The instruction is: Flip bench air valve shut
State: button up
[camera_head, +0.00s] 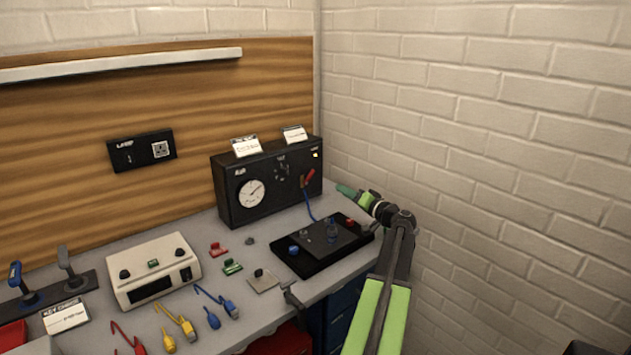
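A black box with a round white gauge (251,193) stands at the back right of the bench against the wooden panel. A small red lever (309,177) sits on its right front, tilted up to the right; it looks like an air valve handle, but its label is too small to read. A blue hose (309,208) runs down from beside it. My gripper (345,190), with green fingers, is to the right of the box and appears apart from the lever. It points left, and its finger gap cannot be made out.
A black tray (290,262) with small parts lies before the box. A beige instrument (153,272) stands left of centre, with colored clips and cables in front. Two upright levers (20,283) stand at far left. A brick wall (480,130) bounds the right side.

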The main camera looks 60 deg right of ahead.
aim_at(312, 174)
jog(key=x, duration=1.6)
jog(key=shift+w, duration=0.4)
grip_shut()
